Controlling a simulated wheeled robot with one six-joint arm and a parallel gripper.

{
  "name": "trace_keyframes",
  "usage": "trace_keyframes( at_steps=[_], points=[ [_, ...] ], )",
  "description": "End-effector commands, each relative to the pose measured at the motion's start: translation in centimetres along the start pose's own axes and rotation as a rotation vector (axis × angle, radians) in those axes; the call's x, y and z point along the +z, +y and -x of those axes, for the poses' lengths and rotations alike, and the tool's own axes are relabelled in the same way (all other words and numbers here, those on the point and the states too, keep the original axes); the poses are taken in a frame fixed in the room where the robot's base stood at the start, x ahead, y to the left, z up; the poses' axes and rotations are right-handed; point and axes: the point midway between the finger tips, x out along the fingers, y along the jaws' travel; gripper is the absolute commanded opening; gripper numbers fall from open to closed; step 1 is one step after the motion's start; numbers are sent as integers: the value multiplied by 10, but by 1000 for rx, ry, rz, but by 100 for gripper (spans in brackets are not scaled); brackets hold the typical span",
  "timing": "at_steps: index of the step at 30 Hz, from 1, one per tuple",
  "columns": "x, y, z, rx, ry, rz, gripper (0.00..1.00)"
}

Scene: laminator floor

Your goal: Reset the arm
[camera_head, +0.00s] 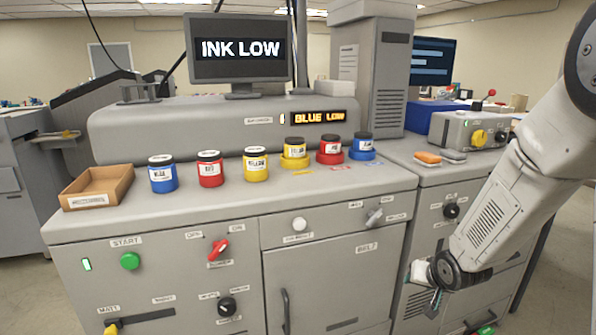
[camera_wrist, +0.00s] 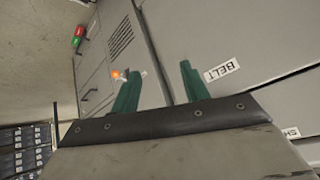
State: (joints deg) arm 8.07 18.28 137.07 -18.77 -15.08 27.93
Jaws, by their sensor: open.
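My arm comes in from the right edge of the head view and bends down in front of the cabinet on the right. My gripper (camera_head: 433,303) hangs low beside that cabinet's front, partly hidden behind my wrist. In the wrist view, my gripper (camera_wrist: 158,85) shows two green fingers spread apart with nothing between them. The cabinet panel labelled BELT (camera_wrist: 222,71) lies beyond the fingers. No contact with the panels can be made out.
A red switch (camera_head: 217,250), a green button (camera_head: 129,261) and a door handle (camera_head: 286,311) stick out from the front.

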Motion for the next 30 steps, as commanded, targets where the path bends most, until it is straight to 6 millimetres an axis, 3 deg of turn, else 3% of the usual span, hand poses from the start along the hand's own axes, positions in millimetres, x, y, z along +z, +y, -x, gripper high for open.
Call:
trace_keyframes(
  at_steps=[8,15,21,24,30],
  points=[
    [49,17,124,187,-387,139,45],
    [96,8,244,187,-644,211,45],
    [128,-4,327,132,-728,247,45],
    [135,-10,352,108,-700,251,45],
    [132,-16,374,83,-590,267,45]
  ],
)
